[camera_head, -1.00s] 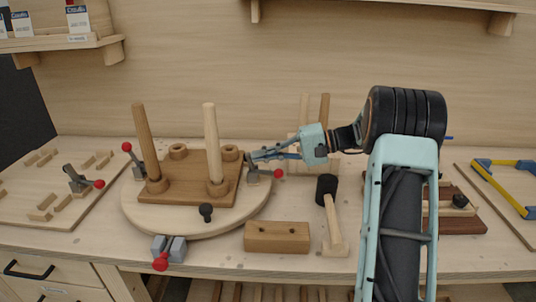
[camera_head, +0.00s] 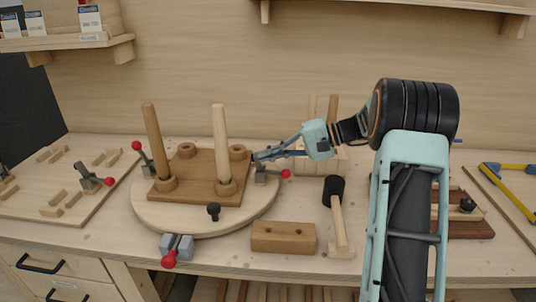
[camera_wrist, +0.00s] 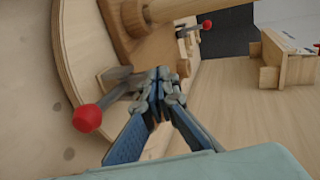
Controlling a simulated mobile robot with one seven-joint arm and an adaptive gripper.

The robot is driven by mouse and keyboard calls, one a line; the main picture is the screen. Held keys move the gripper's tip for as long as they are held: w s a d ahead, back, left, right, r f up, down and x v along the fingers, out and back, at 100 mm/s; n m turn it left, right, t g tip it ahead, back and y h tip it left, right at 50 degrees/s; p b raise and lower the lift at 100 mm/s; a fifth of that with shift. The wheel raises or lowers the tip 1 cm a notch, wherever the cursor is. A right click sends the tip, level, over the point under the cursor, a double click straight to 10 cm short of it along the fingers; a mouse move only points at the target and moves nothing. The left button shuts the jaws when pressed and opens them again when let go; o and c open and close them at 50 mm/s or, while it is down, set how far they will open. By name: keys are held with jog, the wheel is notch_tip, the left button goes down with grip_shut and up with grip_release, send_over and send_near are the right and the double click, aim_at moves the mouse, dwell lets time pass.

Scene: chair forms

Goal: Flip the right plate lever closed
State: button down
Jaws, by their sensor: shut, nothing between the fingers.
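The right plate lever is a grey toggle clamp with a red knob (camera_head: 286,174), at the right edge of the round wooden plate (camera_head: 165,220). Its handle lies low, with the knob pointing outward to the right. In the wrist view the red knob (camera_wrist: 87,118) and grey handle (camera_wrist: 120,93) are left of the fingertips. My gripper (camera_head: 256,157) is shut and empty, reaching in from the right just above the clamp. In the wrist view my gripper (camera_wrist: 158,78) is close beside the clamp; I cannot tell if it touches.
A brown board (camera_head: 205,165) with two upright dowels (camera_head: 221,145) sits on the plate. Other red-knobbed clamps stand at the plate's left (camera_head: 136,146) and front (camera_head: 169,260). A wooden block (camera_head: 283,238) and a mallet (camera_head: 334,190) lie in front and right.

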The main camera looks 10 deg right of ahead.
aim_at(252, 156)
jog(key=shift+a+r, duration=0.1)
jog(key=shift+a, duration=0.05)
jog(key=h+p, duration=0.1)
jog(key=a+h+p, duration=0.1)
jog(key=a+r+g+h+p, duration=0.1)
jog(key=shift+w+h+p, duration=0.3)
jog(key=shift+p, duration=0.05)
jog(key=h+p, duration=0.1)
jog(key=a+h+p, duration=0.1)
jog(key=p, duration=0.1)
jog(key=a+g+h+p, duration=0.1)
jog(key=shift+w+f, duration=0.2)
jog(key=shift+f, duration=0.05)
jog(key=p, duration=0.1)
jog(key=h, duration=0.1)
jog(key=h+p, duration=0.1)
jog(key=shift+w+a+f+p, duration=0.15)
jog(key=shift+a+f+p, duration=0.1)
jog(key=shift+a+p, duration=0.1)
jog(key=shift+a+f+g+h+p, duration=0.4)
jog(key=shift+h+p, duration=0.25)
jog(key=shift+h, duration=0.25)
jog(key=shift+w+f, duration=0.1)
jog(key=shift+f, duration=0.15)
jog(key=shift+w+a+f+p, duration=0.1)
jog(key=shift+a+f+p, duration=0.25)
jog(key=shift+f, duration=0.25)
jog(key=shift+a, duration=0.1)
